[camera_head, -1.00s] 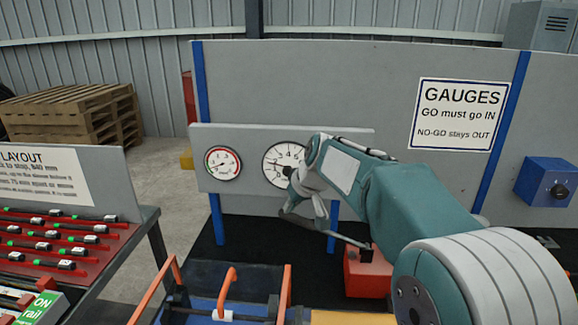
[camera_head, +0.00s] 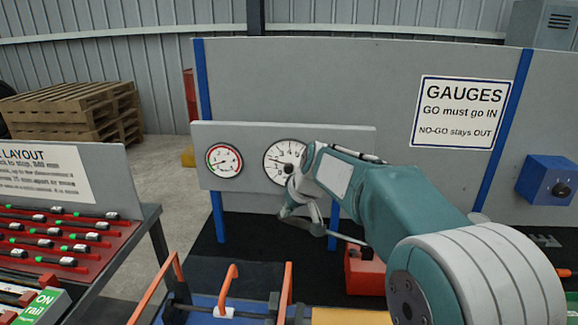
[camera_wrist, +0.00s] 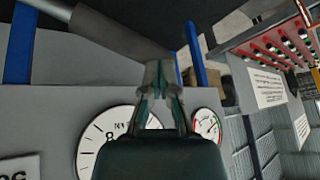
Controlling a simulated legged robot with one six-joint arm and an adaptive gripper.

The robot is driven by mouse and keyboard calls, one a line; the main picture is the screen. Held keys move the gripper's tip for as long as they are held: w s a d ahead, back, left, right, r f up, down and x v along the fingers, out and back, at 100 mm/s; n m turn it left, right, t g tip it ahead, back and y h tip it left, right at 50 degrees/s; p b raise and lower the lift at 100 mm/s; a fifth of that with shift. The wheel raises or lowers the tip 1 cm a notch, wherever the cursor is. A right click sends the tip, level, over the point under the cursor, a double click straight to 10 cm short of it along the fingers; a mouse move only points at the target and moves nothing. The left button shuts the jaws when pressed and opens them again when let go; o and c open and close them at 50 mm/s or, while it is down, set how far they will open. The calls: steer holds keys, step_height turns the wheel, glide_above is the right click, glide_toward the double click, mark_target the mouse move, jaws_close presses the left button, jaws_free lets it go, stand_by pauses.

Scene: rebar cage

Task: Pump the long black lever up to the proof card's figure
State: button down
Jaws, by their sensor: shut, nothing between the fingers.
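The long lever (camera_head: 350,239) runs left from the red pump body (camera_head: 366,272) under the gauge panel. Its dark grip end lies by my gripper (camera_head: 312,226). In the wrist view the lever (camera_wrist: 120,36) crosses the top as a thick grey bar, close to the tips of my shut, empty gripper (camera_wrist: 160,70). I cannot tell whether they touch. The large white gauge (camera_head: 283,161) is partly hidden behind my arm, with its needle pointing left. Its face also shows in the wrist view (camera_wrist: 100,135). I cannot make out a proof card.
A small red-and-green-ringed gauge (camera_head: 224,161) sits left on the panel. Orange hooked bars (camera_head: 228,290) stand in front, over a blue surface. A red rack (camera_head: 60,240) of rods is at left. A blue box (camera_head: 547,180) with a knob is at right.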

mark_target(284, 221)
steer(key=shift+a+f, duration=0.1)
steer(key=shift+f, duration=0.15)
steer(key=shift+a+f, duration=0.2)
steer(key=shift+f, duration=0.4)
steer(key=shift+a+f, duration=0.15)
steer(key=shift+f, duration=0.65)
steer(key=shift+a+f, duration=0.15)
steer(key=shift+f, duration=0.45)
